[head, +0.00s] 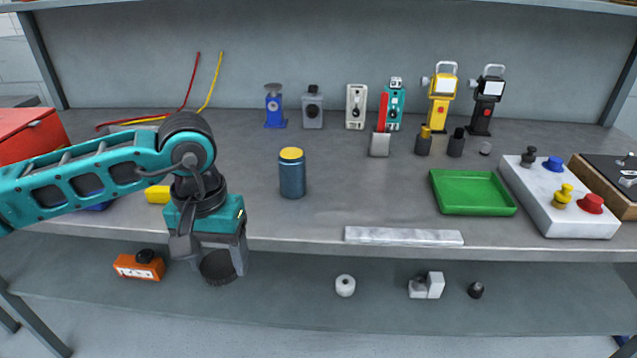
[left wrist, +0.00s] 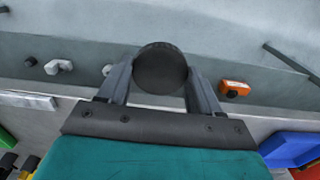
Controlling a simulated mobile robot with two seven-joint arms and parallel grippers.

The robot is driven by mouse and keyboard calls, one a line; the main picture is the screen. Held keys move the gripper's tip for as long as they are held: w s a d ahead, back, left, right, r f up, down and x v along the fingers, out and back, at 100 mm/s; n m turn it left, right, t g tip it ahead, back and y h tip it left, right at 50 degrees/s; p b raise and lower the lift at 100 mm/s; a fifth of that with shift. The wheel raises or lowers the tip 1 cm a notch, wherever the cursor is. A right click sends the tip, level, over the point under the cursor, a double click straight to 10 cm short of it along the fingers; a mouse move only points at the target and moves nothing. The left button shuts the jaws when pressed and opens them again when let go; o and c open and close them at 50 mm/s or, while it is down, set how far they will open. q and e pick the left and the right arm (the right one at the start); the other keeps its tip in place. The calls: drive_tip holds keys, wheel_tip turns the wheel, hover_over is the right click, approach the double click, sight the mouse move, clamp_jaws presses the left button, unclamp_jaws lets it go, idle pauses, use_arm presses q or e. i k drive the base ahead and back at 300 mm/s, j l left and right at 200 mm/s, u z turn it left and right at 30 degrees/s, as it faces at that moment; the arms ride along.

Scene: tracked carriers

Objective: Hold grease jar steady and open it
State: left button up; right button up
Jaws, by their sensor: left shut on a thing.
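My left gripper (head: 210,262) points down in front of the bench's front edge, shut on a black round thing (head: 218,268) with a ridged rim. In the left wrist view the black round thing (left wrist: 160,68) sits between the two fingers of my left gripper (left wrist: 160,82). It could be the grease jar or a lid; most of its body is hidden. A blue jar (head: 292,177) with a yellow lid (head: 291,154) stands upright on the bench, right of my left gripper and apart from it. My right gripper is not in view.
A green tray (head: 472,207), a grey bar (head: 404,237) and a white board with coloured knobs (head: 540,203) lie to the right on the bench. Tools and lamps stand along the back. An orange box (head: 139,268) sits on the lower shelf. The bench around the blue jar is clear.

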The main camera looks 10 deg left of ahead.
sight(292, 161)
drive_tip(key=z, duration=1.1)
drive_tip(key=j+z, duration=0.5)
drive_tip(key=i+j, duration=0.1)
drive_tip(key=j, duration=0.9)
